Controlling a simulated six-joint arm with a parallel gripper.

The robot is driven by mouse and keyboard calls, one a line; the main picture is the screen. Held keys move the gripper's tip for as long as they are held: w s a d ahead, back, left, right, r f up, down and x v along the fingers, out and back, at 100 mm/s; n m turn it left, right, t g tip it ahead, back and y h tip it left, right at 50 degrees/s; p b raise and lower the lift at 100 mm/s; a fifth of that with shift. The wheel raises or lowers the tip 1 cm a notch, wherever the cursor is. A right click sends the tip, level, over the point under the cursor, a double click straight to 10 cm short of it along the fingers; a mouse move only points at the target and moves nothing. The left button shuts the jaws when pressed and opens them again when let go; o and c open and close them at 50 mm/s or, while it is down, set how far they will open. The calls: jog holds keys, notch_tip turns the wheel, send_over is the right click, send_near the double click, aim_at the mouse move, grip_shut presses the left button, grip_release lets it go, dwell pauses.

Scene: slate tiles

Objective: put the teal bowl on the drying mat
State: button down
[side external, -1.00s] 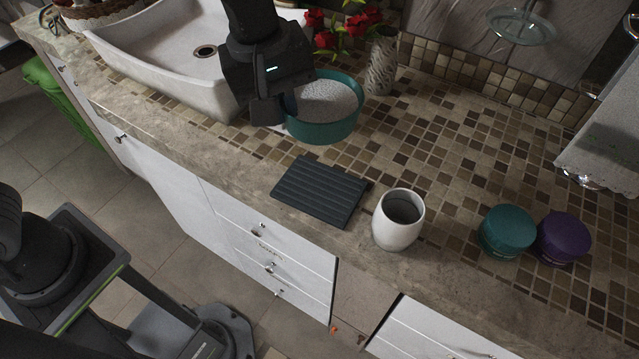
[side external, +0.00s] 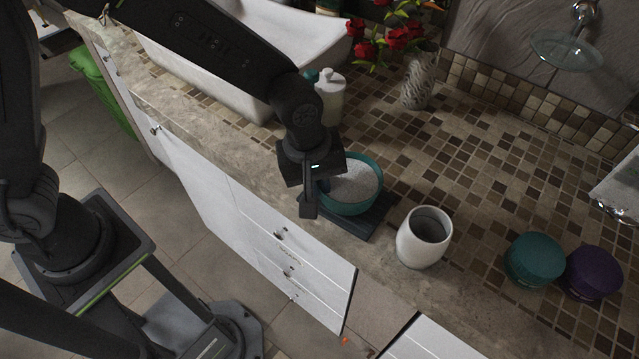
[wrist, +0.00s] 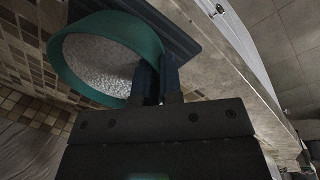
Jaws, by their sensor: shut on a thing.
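The teal bowl (side external: 378,191), with a pale speckled inside, is over the dark ridged drying mat (side external: 371,224) in the side view. My gripper (side external: 318,196) is shut on the bowl's near-left rim. In the wrist view the gripper fingers (wrist: 157,82) pinch the wall of the bowl (wrist: 62,73), and the mat (wrist: 178,36) shows behind it. The bowl looks about level. I cannot tell whether its base touches the mat, since the bowl and gripper hide most of the mat.
A white cup (side external: 424,238) stands just right of the mat. A teal jar (side external: 534,260) and a purple jar (side external: 592,272) are further right. A white bottle (side external: 330,97), the sink (side external: 235,62) and a vase of red roses (side external: 419,82) are behind. The counter's front edge is close.

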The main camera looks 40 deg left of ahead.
jog(key=shift+f, duration=0.65)
jog(key=shift+f, duration=0.15)
jog(key=c, duration=1.3)
grip_release()
